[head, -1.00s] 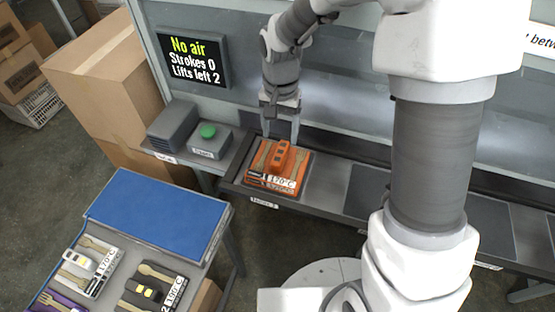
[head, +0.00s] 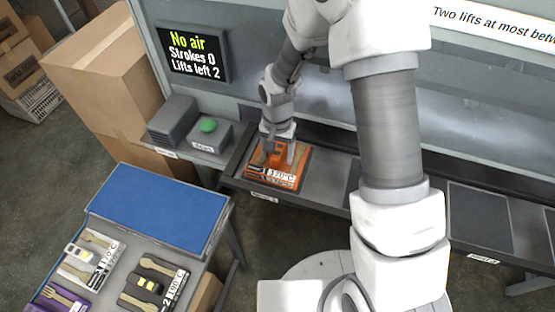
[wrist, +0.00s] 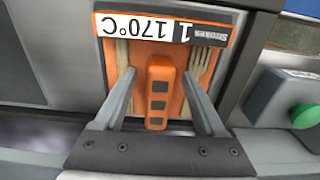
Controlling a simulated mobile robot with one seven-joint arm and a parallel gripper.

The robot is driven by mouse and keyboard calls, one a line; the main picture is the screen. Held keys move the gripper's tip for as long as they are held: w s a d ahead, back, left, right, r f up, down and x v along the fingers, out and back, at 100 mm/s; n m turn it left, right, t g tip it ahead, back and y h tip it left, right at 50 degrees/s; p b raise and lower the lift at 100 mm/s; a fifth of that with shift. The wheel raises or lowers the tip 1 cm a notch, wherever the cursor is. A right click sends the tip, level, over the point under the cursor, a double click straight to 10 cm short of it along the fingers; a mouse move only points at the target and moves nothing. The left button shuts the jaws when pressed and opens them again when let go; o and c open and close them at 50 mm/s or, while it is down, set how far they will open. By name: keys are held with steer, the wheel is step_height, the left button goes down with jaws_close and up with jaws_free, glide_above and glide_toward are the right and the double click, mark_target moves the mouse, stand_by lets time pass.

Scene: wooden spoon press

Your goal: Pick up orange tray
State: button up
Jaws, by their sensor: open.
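The orange tray (head: 285,180) lies flat on the left end of the grey bench. It carries wooden utensils, an orange block-shaped handle with dark squares, and a label reading 170°C and Strokes 1. In the wrist view the tray (wrist: 113,62) fills the middle, with its handle (wrist: 160,88) upright. My gripper (head: 283,155) is over the tray from above. In the wrist view my gripper (wrist: 160,88) is open, one finger on each side of the handle, with visible gaps. The head view hides part of the handle behind the fingers.
A green button box (head: 209,137) stands left of the tray, also seen in the wrist view (wrist: 285,105). A screen (head: 190,52) reads No air, Strokes 0, Lifts left 2. A blue mat (head: 155,208) and other trays, including a black one (head: 152,285), are on the front table.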

jaws_close()
stand_by(0.4)
